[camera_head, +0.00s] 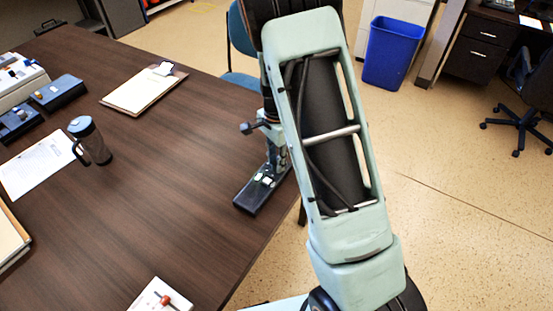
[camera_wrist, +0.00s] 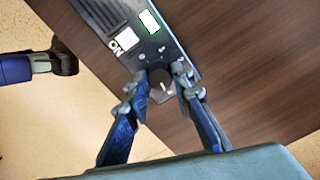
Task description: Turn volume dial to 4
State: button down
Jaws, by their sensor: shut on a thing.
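A dark device (camera_head: 248,201) lies on the table near its right edge in the head view. In the wrist view the device (camera_wrist: 105,12) shows a white square labelled "ON", a green-edged white button (camera_wrist: 149,21) and a round dial (camera_wrist: 160,80) at its near end. My gripper (camera_wrist: 161,84) is shut on the dial, with one finger on each side of it. The dial's pointer and numbers are too small and partly hidden to read. In the head view my gripper (camera_head: 275,158) reaches down over the device, and the arm hides part of the scene.
The brown table (camera_head: 170,200) holds a travel mug (camera_head: 90,140), a clipboard (camera_head: 143,93), papers (camera_head: 38,165) and dark desk units (camera_head: 58,92) to the left. A card with a red item (camera_head: 165,300) lies at the front. A blue bin (camera_head: 392,53) stands beyond on the floor.

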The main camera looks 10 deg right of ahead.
dwell(0.4)
jog(key=c, duration=1.7)
grip_release()
notch_tip(320, 180, up, 12)
jog(key=shift+r, duration=0.1)
